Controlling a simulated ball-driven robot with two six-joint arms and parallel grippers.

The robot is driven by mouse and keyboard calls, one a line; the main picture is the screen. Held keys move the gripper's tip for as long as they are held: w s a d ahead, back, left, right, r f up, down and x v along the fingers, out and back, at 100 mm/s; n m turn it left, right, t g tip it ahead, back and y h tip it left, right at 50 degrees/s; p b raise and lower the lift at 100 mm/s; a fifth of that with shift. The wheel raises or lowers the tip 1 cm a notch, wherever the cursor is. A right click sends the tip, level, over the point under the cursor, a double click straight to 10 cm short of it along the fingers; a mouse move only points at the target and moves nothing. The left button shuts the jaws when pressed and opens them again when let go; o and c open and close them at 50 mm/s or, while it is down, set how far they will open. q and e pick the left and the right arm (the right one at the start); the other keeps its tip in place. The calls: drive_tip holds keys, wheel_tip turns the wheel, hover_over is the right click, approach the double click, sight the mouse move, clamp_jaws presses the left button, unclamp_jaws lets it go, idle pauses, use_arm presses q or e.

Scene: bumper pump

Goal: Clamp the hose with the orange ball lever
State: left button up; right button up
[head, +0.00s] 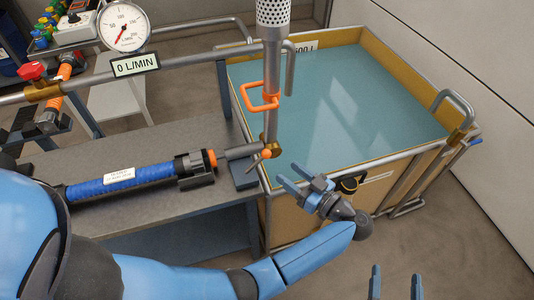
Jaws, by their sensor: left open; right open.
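The blue hose (140,174) with a white label lies on the grey bench, with a dark coupling (188,165) and an orange end at its right. The orange end lies close to a grey pipe fitting (242,151) at the bench's right end; I cannot tell if they touch. The lever with the orange ball (266,154) is beside this fitting, under the vertical pipe. My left gripper (288,173) is open and empty, just right of and slightly below the ball, apart from it. My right gripper (396,270) is open and empty at the bottom edge; only its fingers show.
A vertical pipe (272,70) with an orange handle (262,98) rises behind the lever. A framed water tank (345,100) stands behind. A gauge (124,26) and a display reading 0 L/MIN (135,65) are at upper left. The floor at right is clear.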

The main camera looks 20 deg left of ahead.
sight(267, 155)
use_arm(q)
drive_tip(key=x, duration=1)
drive_tip(key=shift+w+p, duration=0.25)
drive_tip(key=shift+p, duration=0.1)
drive_tip(key=shift+r, duration=0.1)
clamp_jaws()
